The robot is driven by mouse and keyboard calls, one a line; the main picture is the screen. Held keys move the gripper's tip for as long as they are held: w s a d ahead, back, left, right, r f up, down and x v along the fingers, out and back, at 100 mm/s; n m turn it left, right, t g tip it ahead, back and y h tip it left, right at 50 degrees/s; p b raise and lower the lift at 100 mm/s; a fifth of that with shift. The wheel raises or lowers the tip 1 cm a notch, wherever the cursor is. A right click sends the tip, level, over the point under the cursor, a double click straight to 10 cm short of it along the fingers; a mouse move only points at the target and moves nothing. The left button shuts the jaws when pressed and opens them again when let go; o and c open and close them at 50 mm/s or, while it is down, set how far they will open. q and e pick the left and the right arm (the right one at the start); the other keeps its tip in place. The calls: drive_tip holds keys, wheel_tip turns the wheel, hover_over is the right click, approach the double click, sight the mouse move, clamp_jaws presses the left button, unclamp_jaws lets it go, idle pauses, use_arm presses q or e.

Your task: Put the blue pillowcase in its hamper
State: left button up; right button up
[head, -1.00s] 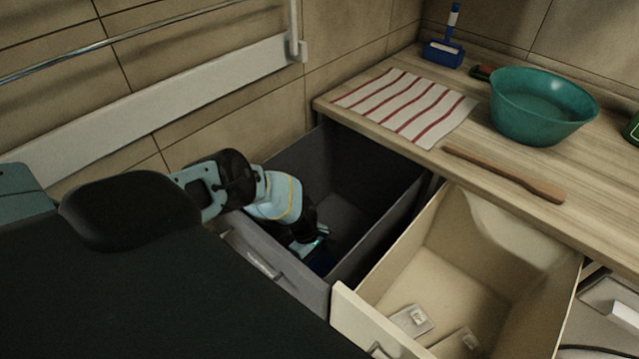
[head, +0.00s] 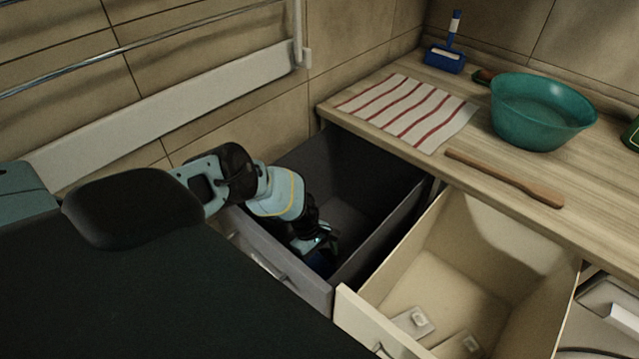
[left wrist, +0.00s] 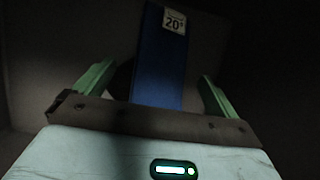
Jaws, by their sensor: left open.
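The blue pillowcase (head: 319,261) is low inside the dark grey pull-out hamper (head: 385,238), near its front wall, mostly hidden by my arm in the head view. In the left wrist view the folded blue pillowcase (left wrist: 160,68) shows a white tag marked 20°. My left gripper (head: 322,250) reaches down into the grey hamper. In the left wrist view the left gripper's green fingers (left wrist: 155,85) are spread wide, one on each side of the pillowcase, with gaps visible. My right gripper is not in view.
A cream pull-out hamper (head: 470,270) stands open to the right, with pale tagged items at its bottom. The counter above holds a striped cloth (head: 405,112), teal basin (head: 540,115), wooden paddle (head: 505,178) and blue brush (head: 446,58). A tiled wall is behind.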

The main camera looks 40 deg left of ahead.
use_arm(q)
drive_tip(key=p+v, duration=0.2)
drive_tip(key=v, duration=0.8)
drive_tip(key=shift+r, duration=0.25)
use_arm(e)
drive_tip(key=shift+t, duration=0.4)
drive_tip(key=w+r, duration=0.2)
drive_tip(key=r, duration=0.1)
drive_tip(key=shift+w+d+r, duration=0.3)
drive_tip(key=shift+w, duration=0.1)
use_arm(q)
drive_tip(key=shift+a, duration=0.1)
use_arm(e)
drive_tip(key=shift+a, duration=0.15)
